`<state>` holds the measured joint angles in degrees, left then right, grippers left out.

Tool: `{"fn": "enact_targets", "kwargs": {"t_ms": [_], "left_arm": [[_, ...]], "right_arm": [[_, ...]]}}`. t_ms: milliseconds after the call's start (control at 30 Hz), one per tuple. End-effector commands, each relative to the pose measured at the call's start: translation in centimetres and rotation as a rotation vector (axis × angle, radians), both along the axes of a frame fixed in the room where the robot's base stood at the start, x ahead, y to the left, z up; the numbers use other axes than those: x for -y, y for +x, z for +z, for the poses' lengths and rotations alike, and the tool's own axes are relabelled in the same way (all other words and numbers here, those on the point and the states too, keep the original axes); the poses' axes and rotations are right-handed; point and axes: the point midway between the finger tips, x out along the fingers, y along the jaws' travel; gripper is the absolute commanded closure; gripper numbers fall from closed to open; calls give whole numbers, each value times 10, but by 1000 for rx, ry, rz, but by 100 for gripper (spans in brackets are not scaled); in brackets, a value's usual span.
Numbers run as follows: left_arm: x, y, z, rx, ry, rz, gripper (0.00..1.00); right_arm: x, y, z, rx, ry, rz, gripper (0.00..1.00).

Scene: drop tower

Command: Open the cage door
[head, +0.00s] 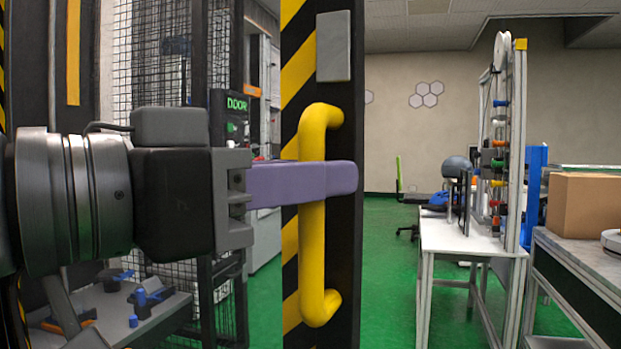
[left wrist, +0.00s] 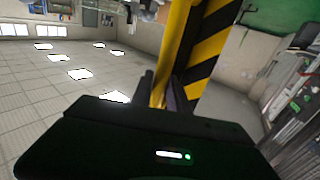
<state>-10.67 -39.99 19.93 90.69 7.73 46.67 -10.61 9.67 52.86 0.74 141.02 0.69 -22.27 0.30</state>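The cage door's black and yellow striped edge (head: 345,240) stands upright in the middle of the head view. A yellow D-shaped handle (head: 313,245) is fixed to it, with its grip bar vertical. My left gripper (head: 335,178) comes in from the left, and its purple finger crosses the middle of the bar. In the left wrist view the handle (left wrist: 177,45) runs between the two dark fingers (left wrist: 163,92) and fills the gap between them. The left gripper looks shut on the bar. My right gripper is in neither view.
Black mesh (head: 150,70) and a panel with green lettering (head: 237,104) are behind my left arm. A white table (head: 470,240) with a tall frame stands at the right, near a cardboard box (head: 588,203). Green floor (head: 390,300) is clear right of the door edge.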

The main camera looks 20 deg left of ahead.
Motion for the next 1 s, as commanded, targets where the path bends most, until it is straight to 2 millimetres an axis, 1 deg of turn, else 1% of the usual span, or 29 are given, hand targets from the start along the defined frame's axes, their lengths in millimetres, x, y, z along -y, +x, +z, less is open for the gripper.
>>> {"fn": "enact_targets", "kwargs": {"t_ms": [33, 67, 333, 467, 567, 800, 900, 1000], "left_arm": [[0, 0, 0, 0, 0, 0, 76], [0, 0, 0, -1, 1, 0, 73], [0, 0, -1, -4, 3, -1, 73], [-3, -7, -1, -4, 3, -2, 73], [-10, -17, 0, -1, 2, -1, 73], [-31, -51, 1, 0, 1, -1, 73], [-37, -61, 0, -1, 2, -1, 73], [-40, -66, -1, -3, 2, 0, 73]], "right_arm": [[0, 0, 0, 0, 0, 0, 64], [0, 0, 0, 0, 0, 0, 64], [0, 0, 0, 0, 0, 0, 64], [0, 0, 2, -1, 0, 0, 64], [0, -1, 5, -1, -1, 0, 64], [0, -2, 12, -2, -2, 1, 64], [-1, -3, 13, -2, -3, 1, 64], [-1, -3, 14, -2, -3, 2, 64]]}}
